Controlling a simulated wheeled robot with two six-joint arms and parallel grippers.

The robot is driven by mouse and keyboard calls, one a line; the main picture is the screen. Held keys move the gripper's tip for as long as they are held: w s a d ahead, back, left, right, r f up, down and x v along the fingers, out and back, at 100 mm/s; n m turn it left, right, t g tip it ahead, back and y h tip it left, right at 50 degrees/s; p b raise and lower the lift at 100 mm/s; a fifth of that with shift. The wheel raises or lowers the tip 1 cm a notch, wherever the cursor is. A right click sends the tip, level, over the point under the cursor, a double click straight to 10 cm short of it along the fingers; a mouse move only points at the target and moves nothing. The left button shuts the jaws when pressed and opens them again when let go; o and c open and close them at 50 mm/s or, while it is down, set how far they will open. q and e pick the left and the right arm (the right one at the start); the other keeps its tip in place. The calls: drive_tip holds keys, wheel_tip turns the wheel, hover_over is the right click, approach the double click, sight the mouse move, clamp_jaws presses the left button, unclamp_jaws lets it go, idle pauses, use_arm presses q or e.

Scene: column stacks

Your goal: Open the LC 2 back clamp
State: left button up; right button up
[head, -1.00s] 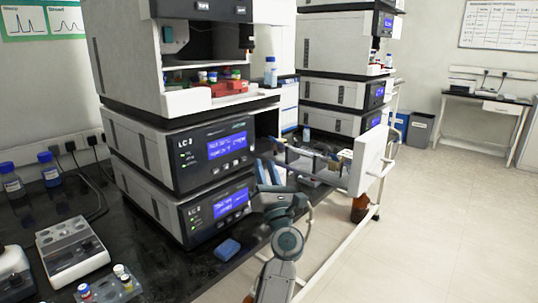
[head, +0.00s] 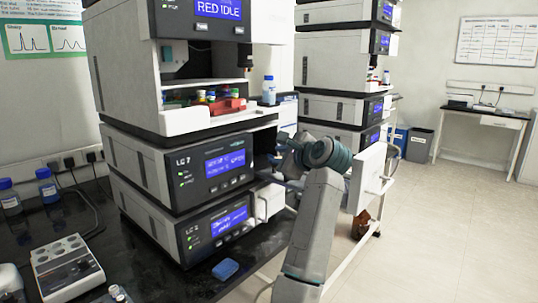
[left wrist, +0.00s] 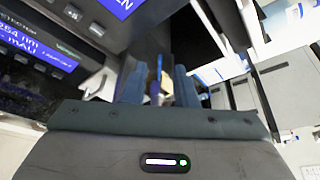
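My left gripper (head: 280,160) is beside the right side of the near instrument stack (head: 190,170), at the height of its middle unit. My forearm partly hides it in the head view. In the left wrist view its two blue fingers (left wrist: 160,85) stand apart, with a gap between them. A thin tan and blue upright shape (left wrist: 160,72) shows beyond that gap; I cannot tell what it is. I cannot make out the LC 2 back clamp in either view. My right gripper is not in view.
A white panel with a handle (head: 370,178) stands out right of my arm. A smaller white panel (head: 268,202) juts from the stack's lower right. A blue sponge (head: 225,269) lies on the black bench. Bottles (head: 47,187) stand at left.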

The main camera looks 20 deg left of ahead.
sight(269, 155)
use_arm(q)
drive_tip(key=x, duration=0.5)
drive_tip(key=shift+w+a, duration=0.1)
drive_tip(key=shift+a, duration=0.05)
clamp_jaws()
